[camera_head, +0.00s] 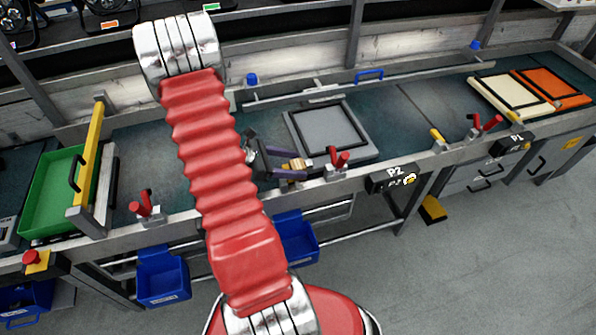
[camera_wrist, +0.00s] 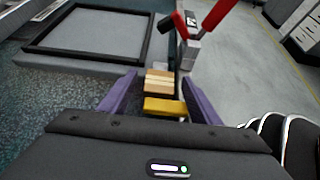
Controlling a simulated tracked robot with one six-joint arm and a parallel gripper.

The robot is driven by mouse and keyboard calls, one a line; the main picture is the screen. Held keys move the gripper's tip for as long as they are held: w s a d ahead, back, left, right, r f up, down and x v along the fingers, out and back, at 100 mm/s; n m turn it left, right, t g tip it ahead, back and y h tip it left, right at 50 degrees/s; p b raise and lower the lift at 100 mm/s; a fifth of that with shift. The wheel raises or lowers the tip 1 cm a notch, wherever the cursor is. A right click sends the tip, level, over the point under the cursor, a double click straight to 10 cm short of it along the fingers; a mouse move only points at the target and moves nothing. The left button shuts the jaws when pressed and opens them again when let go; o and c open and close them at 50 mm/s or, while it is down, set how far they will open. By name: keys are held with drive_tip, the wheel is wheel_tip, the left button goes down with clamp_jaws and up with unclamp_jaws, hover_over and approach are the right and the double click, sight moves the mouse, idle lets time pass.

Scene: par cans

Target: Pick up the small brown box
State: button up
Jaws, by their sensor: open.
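The small brown box (camera_wrist: 159,76) has a pale strip across its top and sits on the work surface near the front rail. It also shows in the head view (camera_head: 306,161). My gripper (camera_wrist: 160,84) is open, with one purple finger on each side of the box. The box lies at the fingertips, and I cannot tell whether either finger touches it. In the head view my gripper (camera_head: 299,166) is low over the bench, partly hidden by my red arm. A yellow block (camera_wrist: 165,106) lies between the fingers, closer to the palm than the box.
A grey framed tray (camera_head: 350,153) lies just behind the box. A red-handled clamp (camera_head: 338,160) stands on the rail close to the right of the box. A green tray (camera_head: 45,205) is far left; cream (camera_head: 490,85) and orange (camera_head: 572,97) trays are far right.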

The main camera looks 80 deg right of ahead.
sight(293, 165)
drive_tip(key=c, duration=1.2)
drive_tip(key=shift+o, duration=0.2)
wheel_tip(293, 165, up, 18)
idle(0.5)
idle(0.4)
